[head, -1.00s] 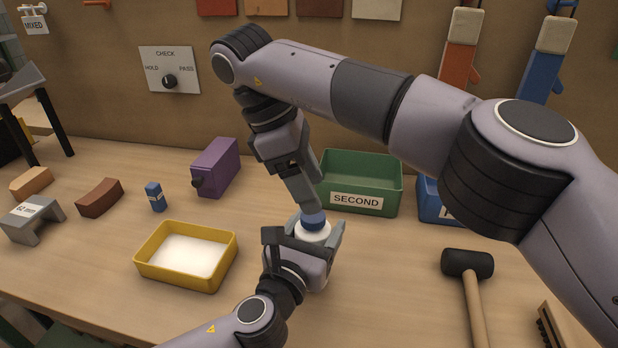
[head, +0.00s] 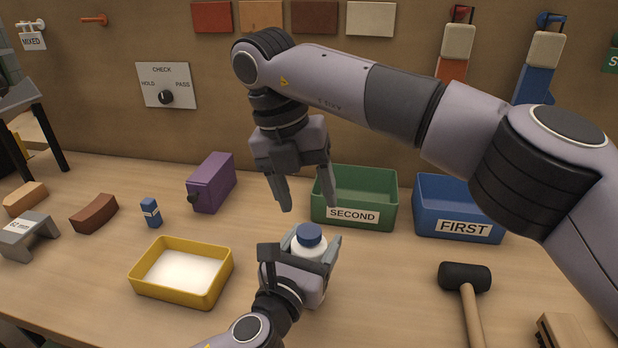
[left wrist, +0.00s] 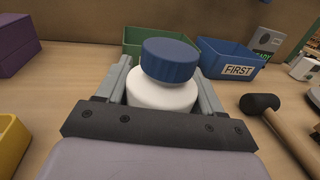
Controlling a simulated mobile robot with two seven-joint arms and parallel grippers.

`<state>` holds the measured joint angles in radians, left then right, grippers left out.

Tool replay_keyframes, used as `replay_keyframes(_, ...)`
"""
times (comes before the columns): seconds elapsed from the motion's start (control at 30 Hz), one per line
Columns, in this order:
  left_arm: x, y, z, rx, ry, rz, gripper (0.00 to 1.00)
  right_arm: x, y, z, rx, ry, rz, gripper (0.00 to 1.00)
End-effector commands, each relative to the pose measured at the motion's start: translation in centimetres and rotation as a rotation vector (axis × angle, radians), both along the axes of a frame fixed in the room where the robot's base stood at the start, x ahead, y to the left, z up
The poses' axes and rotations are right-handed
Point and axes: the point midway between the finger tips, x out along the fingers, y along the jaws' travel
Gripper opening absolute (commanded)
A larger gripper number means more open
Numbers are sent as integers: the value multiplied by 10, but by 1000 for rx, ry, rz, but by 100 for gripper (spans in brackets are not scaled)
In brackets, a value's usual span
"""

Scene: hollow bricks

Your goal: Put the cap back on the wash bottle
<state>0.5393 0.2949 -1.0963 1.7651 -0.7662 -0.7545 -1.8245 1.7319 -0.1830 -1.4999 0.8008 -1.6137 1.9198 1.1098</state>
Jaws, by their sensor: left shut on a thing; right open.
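The white wash bottle (head: 309,250) stands upright between the fingers of my left gripper (head: 301,258), which is shut on it. In the left wrist view the bottle (left wrist: 163,97) shows between the two fingers. The blue cap (head: 308,235) sits on top of the bottle; in the left wrist view the cap (left wrist: 169,61) looks slightly tilted. I cannot tell how firmly it is seated. My right gripper (head: 308,208) is open and empty, above the cap and apart from it.
A green SECOND bin (head: 352,217) and a blue FIRST bin (head: 457,229) stand behind. A mallet (head: 465,278) lies at right.

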Motion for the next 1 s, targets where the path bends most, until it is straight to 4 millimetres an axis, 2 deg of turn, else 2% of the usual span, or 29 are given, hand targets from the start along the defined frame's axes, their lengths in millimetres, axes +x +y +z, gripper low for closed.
replay_keyframes(0.5,-1,0,-2,0,3,-1,0,0,-2,7,94,162,837,62)
replay_keyframes(1.0,0,0,-2,0,3,-1,0,-2,-3,16,149,249,1658,62)
